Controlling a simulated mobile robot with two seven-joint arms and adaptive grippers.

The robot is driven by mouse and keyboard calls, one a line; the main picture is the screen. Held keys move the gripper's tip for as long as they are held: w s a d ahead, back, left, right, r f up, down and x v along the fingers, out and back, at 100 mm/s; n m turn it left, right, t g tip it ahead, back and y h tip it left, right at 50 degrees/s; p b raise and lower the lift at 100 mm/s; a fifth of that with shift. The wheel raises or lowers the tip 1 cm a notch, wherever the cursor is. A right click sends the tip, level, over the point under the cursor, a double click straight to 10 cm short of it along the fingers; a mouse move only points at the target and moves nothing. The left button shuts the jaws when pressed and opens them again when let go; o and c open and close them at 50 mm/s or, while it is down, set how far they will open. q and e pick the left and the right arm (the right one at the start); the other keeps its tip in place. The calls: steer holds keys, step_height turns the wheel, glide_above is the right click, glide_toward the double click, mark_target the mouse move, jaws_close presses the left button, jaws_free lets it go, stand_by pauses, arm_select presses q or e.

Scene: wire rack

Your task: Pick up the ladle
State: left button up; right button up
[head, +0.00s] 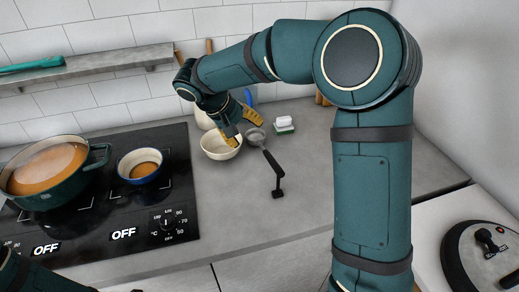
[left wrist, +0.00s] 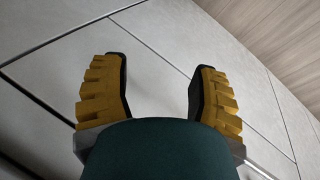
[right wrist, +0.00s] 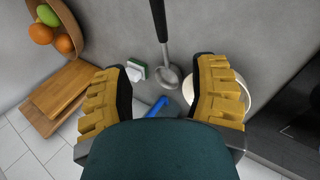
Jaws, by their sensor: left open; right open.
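The ladle has a grey metal bowl (head: 256,136) and a black handle (head: 273,161) that slants toward the counter's front, with a black upright piece at its end. In the right wrist view the ladle's bowl (right wrist: 168,76) shows between the fingertips, its handle running up out of the picture. My right gripper (head: 243,130) is open and empty, fingers pointing down near the ladle's bowl; whether it touches is unclear. My left gripper (left wrist: 160,75) is open and empty, facing pale panels away from the ladle.
A cream bowl (head: 220,146) stands left of the ladle, close to my right fingers. A sponge (head: 284,124) lies behind. The stove holds a large pot (head: 42,192) and a small blue pot (head: 143,165). A fruit bowl (right wrist: 68,25) and boards (right wrist: 72,92) stand nearby.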

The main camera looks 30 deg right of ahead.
mark_target(267, 154)
steer(key=b+x, duration=0.1)
steer(key=x, duration=0.6)
steer(key=shift+s+d+f, duration=0.1)
steer(key=shift+s+f, duration=0.1)
steer(key=shift+f, duration=0.05)
steer(key=shift+b+x, duration=0.75)
steer(key=shift+x, duration=2.25)
steer(key=shift+s, duration=0.2)
jaws_close()
